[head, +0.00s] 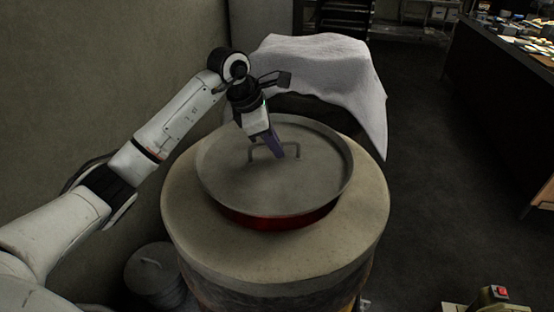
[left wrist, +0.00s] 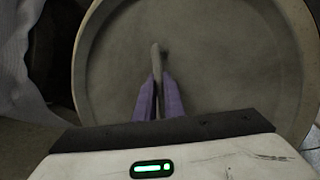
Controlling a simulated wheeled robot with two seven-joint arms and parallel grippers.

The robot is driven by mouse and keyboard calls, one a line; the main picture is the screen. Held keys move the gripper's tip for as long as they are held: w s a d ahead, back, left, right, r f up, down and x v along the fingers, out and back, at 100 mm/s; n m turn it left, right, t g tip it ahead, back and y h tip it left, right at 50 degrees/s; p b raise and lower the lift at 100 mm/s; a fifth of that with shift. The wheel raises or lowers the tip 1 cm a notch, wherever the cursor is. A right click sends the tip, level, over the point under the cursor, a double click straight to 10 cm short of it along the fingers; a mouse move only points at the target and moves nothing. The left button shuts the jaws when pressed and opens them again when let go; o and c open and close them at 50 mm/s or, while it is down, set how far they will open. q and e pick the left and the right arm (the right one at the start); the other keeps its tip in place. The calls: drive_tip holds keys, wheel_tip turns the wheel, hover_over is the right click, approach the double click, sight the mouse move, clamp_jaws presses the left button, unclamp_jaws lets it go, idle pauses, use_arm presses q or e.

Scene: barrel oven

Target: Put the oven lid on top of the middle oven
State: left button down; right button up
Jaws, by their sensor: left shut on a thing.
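The oven lid (head: 232,168) is a round grey metal disc with a raised rim and a bar handle (head: 290,154) at its middle. It lies over the opening of the middle oven (head: 355,215), a pale barrel-shaped body. A red band shows below the lid's near edge, and the lid looks slightly tilted. My left gripper (head: 276,152) reaches down from above and is shut on the handle. In the left wrist view the purple fingers (left wrist: 158,100) close around the handle, with the lid (left wrist: 225,60) filling the background. My right gripper is not in view.
A white cloth (head: 335,75) drapes over something behind the middle oven. A small dark lidded container (head: 152,275) stands low at the left by the wall. A dark counter with items (head: 505,85) runs along the right. The floor between is clear.

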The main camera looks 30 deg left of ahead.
sight(275, 159)
use_arm(q)
drive_tip(key=shift+w+f, duration=0.15)
drive_tip(key=shift+f, duration=2.15)
drive_tip(key=c, duration=1.8)
unclamp_jaws()
drive_tip(key=shift+f, duration=0.15)
drive_tip(key=shift+c, duration=0.2)
drive_tip(key=v, duration=1.2)
drive_tip(key=shift+b, duration=0.3)
